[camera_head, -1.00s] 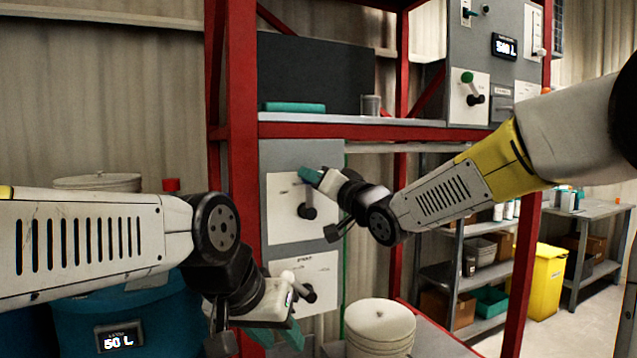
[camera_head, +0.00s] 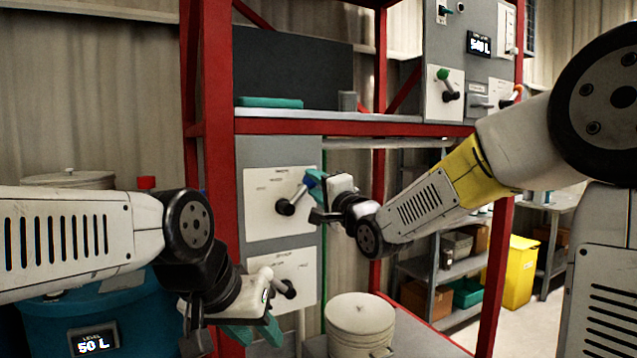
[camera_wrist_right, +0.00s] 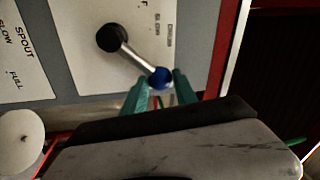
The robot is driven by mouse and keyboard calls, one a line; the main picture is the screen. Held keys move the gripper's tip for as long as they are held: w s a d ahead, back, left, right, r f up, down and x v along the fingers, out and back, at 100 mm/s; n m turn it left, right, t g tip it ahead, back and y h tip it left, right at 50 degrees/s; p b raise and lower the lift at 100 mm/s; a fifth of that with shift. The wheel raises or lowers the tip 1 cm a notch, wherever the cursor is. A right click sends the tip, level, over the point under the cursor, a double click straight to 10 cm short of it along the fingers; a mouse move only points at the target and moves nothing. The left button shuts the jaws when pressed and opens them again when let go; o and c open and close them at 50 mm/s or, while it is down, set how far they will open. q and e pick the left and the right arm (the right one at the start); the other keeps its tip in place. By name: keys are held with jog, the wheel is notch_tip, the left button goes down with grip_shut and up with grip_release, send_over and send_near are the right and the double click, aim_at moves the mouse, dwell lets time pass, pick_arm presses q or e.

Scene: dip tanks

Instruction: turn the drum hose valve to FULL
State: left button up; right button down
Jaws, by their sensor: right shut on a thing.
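The upper valve on the grey panel has a black hub (camera_head: 285,207) and a short lever with a blue ball knob (camera_head: 310,182), tilted up to the right. In the right wrist view, the silver lever runs from the hub (camera_wrist_right: 110,38) to the blue knob (camera_wrist_right: 160,77). My right gripper (camera_head: 318,179) is shut on the knob, its teal fingers either side of it. My left gripper (camera_head: 254,332) hangs low, in front of the spout valve's panel, its teal fingers seeming apart and empty. The spout valve (camera_head: 288,288) has a pale knob. The upper placard's small print is partly unreadable.
A blue drum (camera_head: 130,318) with a 50 L display (camera_head: 94,342) stands at the left. A lidded pale pot (camera_head: 360,325) sits below my right gripper. A red rack post (camera_head: 216,150) rises left of the panel. More valves are on an upper cabinet (camera_head: 437,50).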

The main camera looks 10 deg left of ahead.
jog(key=shift+d+f+m, duration=0.1)
jog(key=shift+f+m, duration=0.2)
jog(key=c, duration=1)
grip_release()
jog(key=shift+r, duration=0.1)
jog(key=shift+s+d, duration=0.25)
jog(key=v, duration=0.7)
